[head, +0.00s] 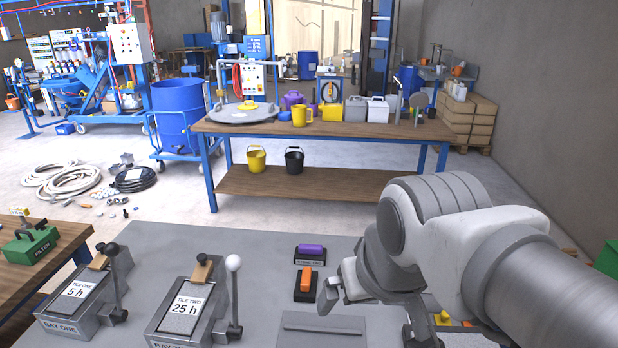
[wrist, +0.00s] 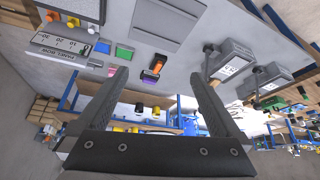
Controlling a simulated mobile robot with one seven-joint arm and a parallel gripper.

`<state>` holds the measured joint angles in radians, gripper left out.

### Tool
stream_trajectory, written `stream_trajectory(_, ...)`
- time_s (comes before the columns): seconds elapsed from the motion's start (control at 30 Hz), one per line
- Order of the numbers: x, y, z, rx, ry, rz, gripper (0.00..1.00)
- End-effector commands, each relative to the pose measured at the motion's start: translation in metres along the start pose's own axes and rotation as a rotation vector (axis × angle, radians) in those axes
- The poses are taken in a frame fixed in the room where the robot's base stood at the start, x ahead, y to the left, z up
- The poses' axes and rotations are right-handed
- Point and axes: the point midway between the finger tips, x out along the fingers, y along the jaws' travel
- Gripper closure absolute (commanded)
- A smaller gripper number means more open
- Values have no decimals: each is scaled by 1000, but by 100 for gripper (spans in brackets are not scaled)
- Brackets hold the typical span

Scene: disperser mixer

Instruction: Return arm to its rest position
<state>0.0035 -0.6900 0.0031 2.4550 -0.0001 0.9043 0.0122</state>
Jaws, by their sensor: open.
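My arm reaches in from the right of the head view, over the grey bench top (head: 250,262). My gripper (head: 334,292) hangs above the bench, to the right of the orange block. Its two fingers show wide apart in the wrist view (wrist: 158,82), with nothing between them in their grasp. The fingers are open and appear clear of the bench. Part of the gripper is hidden behind my own wrist in the head view.
An orange block (head: 306,279) and a purple block (head: 310,249) sit in dark holders on the bench. A flat grey plate (head: 320,332) lies at front. A wooden workbench (head: 300,128) stands behind.

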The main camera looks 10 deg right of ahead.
Motion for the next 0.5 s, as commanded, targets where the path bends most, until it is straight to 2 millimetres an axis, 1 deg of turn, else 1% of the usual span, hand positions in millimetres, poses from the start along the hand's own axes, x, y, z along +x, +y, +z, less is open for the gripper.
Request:
stream_trajectory(0.03, -1, 0, 6, -4, 11, -1, 0)
stream_trajectory(0.17, -1, 0, 14, -12, 20, -1, 0)
stream_trajectory(0.43, -1, 0, 15, -13, 19, -2, 0)
stream_trajectory(0.5, -4, 0, 13, -13, 19, -2, 0)
